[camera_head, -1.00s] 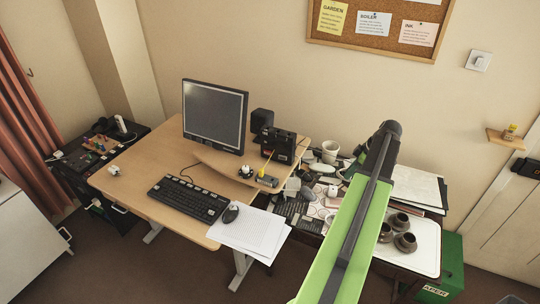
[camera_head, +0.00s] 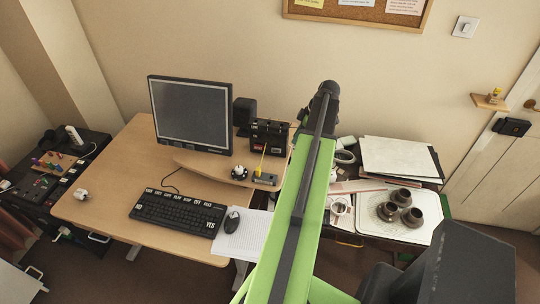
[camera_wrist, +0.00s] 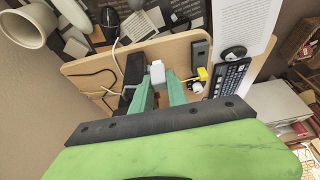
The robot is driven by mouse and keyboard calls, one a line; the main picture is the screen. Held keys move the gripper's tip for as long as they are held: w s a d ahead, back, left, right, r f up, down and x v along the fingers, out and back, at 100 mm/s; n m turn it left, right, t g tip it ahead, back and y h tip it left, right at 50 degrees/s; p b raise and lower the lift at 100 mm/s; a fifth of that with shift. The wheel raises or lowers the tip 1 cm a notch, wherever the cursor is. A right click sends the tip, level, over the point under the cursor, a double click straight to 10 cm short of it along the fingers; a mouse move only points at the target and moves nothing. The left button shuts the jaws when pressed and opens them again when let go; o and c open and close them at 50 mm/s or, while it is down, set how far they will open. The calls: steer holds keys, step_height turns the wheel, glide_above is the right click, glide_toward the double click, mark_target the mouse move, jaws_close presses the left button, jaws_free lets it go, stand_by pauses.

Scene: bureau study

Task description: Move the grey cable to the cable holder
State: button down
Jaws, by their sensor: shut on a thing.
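My gripper (camera_wrist: 158,80) shows in the wrist view, with its two green fingers closed around a small light-grey block (camera_wrist: 157,70). This looks like the plug end of the grey cable; how its lead runs is hard to tell. The held piece is over the wooden desk shelf. A small dark-grey block (camera_wrist: 200,51) with a yellow piece (camera_wrist: 202,73) beside it lies to its right, apart from my gripper. In the head view this grey block (camera_head: 265,179) is on the shelf; it may be the cable holder. My arm hides the gripper there.
The desk (camera_head: 125,200) bears a monitor (camera_head: 192,112), keyboard (camera_head: 178,212), mouse (camera_head: 232,221) and papers (camera_head: 243,235). A side table at right holds brown cups (camera_head: 401,197) and folders (camera_head: 400,157).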

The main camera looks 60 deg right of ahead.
steer(key=b, duration=0.3)
glide_above(268, 177)
steer(key=s, duration=0.1)
step_height(268, 177, down, 3)
steer(key=f+b, duration=0.3)
steer(key=f, duration=0.1)
steer(key=f+b, duration=0.1)
steer(key=b, duration=0.1)
steer(key=shift+s+d+f+b, duration=0.15)
steer(key=shift+d+f+b, duration=0.1)
steer(key=shift+f+b, duration=0.15)
steer(key=shift+f+b, duration=1.2)
steer(key=shift+f, duration=0.05)
stand_by(1.4)
steer(key=c, duration=1.2)
jaws_free()
steer(key=shift+c, duration=0.2)
steer(key=shift+r, duration=0.15)
steer(key=p+v, duration=1.6)
steer(key=v, duration=0.1)
steer(key=shift+r, duration=0.1)
